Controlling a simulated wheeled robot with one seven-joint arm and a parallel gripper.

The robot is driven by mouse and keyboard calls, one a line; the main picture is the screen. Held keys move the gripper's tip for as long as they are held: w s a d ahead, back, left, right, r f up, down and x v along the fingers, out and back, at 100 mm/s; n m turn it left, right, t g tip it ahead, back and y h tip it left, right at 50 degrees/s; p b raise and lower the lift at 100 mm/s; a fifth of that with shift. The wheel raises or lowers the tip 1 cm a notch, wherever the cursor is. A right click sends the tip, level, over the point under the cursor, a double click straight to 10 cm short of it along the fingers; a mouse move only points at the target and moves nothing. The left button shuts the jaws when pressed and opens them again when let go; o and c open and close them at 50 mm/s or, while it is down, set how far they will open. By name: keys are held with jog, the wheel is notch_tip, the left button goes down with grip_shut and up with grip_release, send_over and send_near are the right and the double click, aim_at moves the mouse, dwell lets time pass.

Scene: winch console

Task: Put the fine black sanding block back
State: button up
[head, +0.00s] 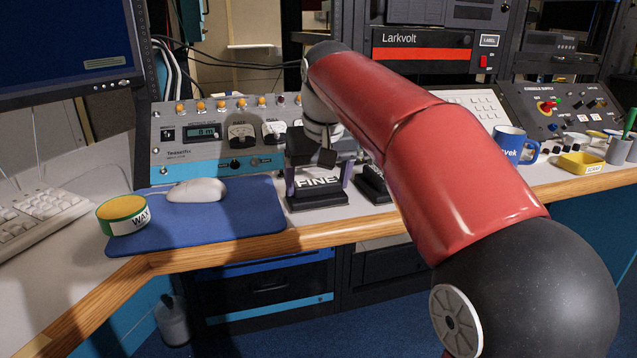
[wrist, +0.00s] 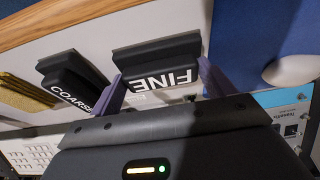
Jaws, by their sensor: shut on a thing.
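A black piece with white FINE lettering (head: 317,182) stands near the desk's front edge, just right of the blue mat. It also shows in the wrist view (wrist: 165,78), between my two purple fingers. My gripper (head: 318,172) points down over it and is shut on the fine black sanding block. In the wrist view my fingertips (wrist: 165,84) lie at the two sides of the lettering. Where block and stand divide, and whether the block rests fully down, I cannot tell. A similar black COARSE piece (wrist: 72,88) stands beside it, partly behind my arm in the head view.
The blue mat (head: 245,212) holds a white mouse (head: 196,190) and a wax tin (head: 123,214). A meter panel (head: 215,135) stands close behind. A blue mug (head: 515,146) and yellow tray (head: 582,163) are at right. Tan sheets (wrist: 25,92) lie beyond COARSE.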

jog(key=shift+f, duration=0.1)
jog(key=o, duration=0.8)
jog(key=p+v, duration=0.4)
jog(key=v, duration=0.8)
jog(key=s+d+f+m+t, duration=0.1)
jog(key=s+d+f+m, duration=0.1)
jog(key=s+d+f, duration=0.75)
jog(key=shift+m+t+h, duration=0.5)
jog(key=shift+m+t, duration=0.1)
jog(key=shift+t, duration=0.1)
jog(key=s+d+f, duration=0.1)
jog(key=s+f, duration=0.3)
jog(key=s+d+f, duration=0.2)
jog(key=s+f, duration=0.2)
jog(key=f, duration=0.1)
jog(key=s+d+f, duration=0.2)
jog(key=s+f, duration=0.3)
jog(key=shift+s, duration=0.1)
